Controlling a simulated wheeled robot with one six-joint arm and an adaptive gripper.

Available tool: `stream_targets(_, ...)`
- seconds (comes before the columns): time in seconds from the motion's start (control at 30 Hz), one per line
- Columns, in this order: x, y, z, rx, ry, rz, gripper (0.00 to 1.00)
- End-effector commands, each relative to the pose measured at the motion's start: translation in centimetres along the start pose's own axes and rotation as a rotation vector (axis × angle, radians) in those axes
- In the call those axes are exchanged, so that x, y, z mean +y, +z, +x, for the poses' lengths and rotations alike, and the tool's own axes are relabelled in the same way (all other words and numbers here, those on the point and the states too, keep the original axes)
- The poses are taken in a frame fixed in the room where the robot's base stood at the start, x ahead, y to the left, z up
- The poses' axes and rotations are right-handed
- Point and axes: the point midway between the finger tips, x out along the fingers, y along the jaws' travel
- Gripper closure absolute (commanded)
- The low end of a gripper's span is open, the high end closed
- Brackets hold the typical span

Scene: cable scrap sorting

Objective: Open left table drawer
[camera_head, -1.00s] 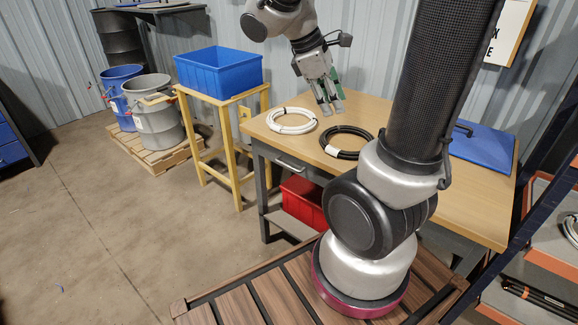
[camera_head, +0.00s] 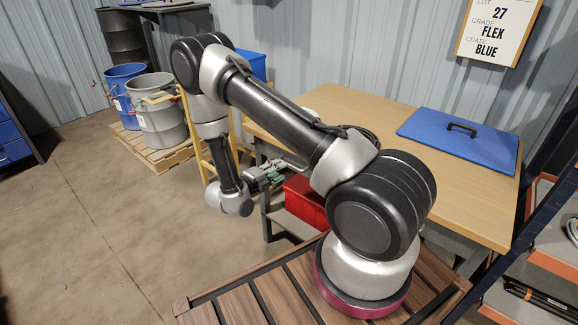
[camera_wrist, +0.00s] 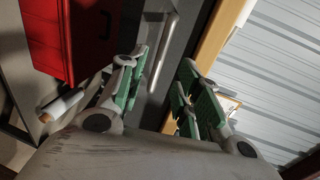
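My gripper (camera_head: 272,174) is low at the left front of the wooden table (camera_head: 400,180), facing the front below the tabletop. In the wrist view, its green-padded fingers (camera_wrist: 162,75) are spread apart. The silver bar handle (camera_wrist: 164,50) of the left drawer shows between them. I cannot tell whether the fingers touch the handle. The grey drawer front (camera_wrist: 186,48) is behind the handle, just below the wooden table edge (camera_wrist: 216,38). It looks shut. In the head view my arm and gripper hide most of the drawer front and handle.
A red bin (camera_head: 306,203) stands under the table and also shows in the wrist view (camera_wrist: 72,30). A blue lid (camera_head: 460,138) lies on the tabletop. A yellow stand (camera_head: 203,150) is left of the table.

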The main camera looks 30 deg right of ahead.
Motion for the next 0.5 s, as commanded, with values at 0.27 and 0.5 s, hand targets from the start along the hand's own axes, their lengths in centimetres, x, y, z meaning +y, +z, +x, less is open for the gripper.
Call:
stream_targets(0.27, 0.1, -0.2, 4.6, 0.005, 0.000, -0.001, 0.66)
stream_targets(0.5, 0.1, -0.1, 7.1, 0.002, 0.000, -0.001, 0.66)
